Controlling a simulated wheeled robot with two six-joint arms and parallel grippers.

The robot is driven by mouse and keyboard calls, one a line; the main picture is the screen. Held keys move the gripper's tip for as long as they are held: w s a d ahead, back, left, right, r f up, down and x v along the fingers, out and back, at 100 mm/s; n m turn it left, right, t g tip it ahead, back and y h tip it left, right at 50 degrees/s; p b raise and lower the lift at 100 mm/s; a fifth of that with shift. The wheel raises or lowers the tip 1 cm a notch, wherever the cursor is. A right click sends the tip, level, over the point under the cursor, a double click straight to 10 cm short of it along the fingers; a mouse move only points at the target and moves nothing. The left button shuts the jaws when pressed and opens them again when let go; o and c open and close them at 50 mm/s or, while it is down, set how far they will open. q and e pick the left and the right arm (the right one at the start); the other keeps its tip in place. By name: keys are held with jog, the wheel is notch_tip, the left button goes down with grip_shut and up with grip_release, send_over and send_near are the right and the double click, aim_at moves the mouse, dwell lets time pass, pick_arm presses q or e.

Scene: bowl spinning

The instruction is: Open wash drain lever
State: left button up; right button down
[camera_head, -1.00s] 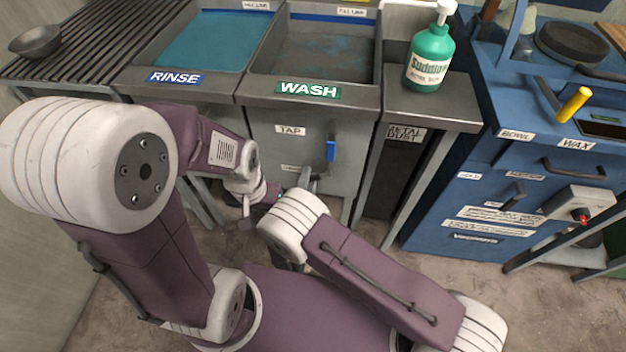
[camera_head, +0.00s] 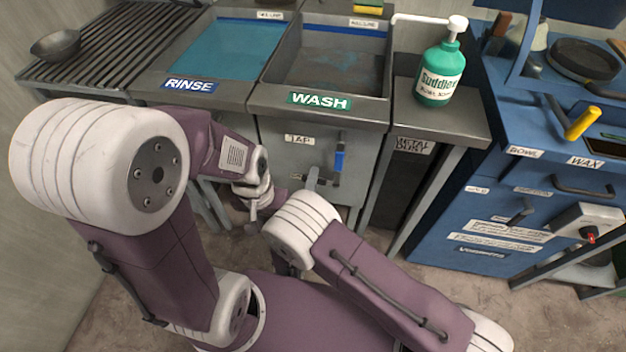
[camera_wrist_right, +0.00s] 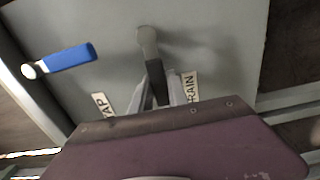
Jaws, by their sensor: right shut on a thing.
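The wash sink (camera_head: 306,120) has a grey front panel with a blue-handled tap lever (camera_head: 340,160), which also shows in the right wrist view (camera_wrist_right: 65,58). In the right wrist view, the grey drain lever (camera_wrist_right: 148,43) stands out from the panel beside a partly covered drain label (camera_wrist_right: 190,87). My right gripper (camera_wrist_right: 158,88) is shut on the lever's near end. In the head view my right gripper (camera_head: 313,180) is low before the panel, partly behind my forearm. My left gripper (camera_head: 253,217) hangs to its left, apart from the panel; its jaws are unclear.
The rinse sink (camera_head: 222,45) with blue water is left of the wash sink. A green soap bottle (camera_head: 441,75) stands on the right-hand counter (camera_head: 470,128). A blue cabinet (camera_head: 465,215) is further right. Bare floor lies in front.

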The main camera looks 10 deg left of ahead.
dwell(0.4)
jog(key=c, duration=1.3)
grip_release()
